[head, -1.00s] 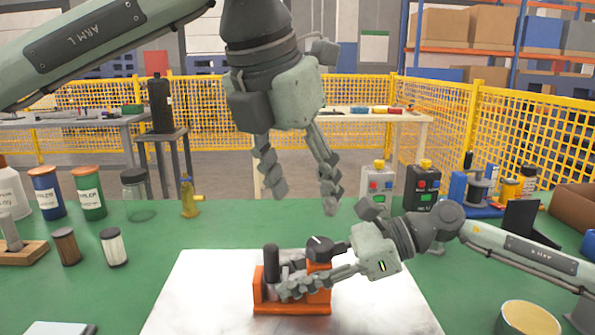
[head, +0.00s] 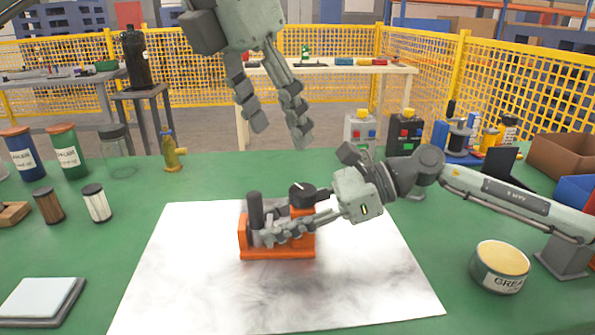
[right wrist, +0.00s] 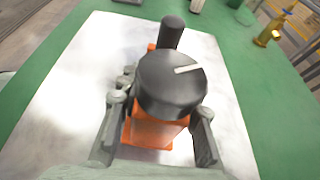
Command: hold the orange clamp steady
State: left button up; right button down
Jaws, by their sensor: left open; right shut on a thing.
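The orange clamp (head: 277,253) stands upright on a smudged white sheet (head: 190,290). It has a dark upright post at its left and a black knob (head: 302,194) with a white mark on top at its right. My right gripper (head: 268,236) reaches in from the right and is shut on the clamp below the knob. In the right wrist view the fingers sit on either side of the orange body (right wrist: 152,132), under the knob. My left gripper (head: 280,138) is open and empty, high above and behind the clamp.
A grease tin (head: 499,268) stands at the right. A brass valve (head: 171,150), jars and small filters (head: 96,203) stand at the left. Two button boxes (head: 361,133) stand behind. A grey pad (head: 40,300) lies front left. The sheet around the clamp is clear.

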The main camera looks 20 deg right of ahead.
aim_at(303, 189)
pick_arm(q)
jog(key=x, duration=1.1)
jog(key=shift+f, duration=0.2)
jog(key=c, duration=1.1)
jog(key=shift+c, duration=0.3)
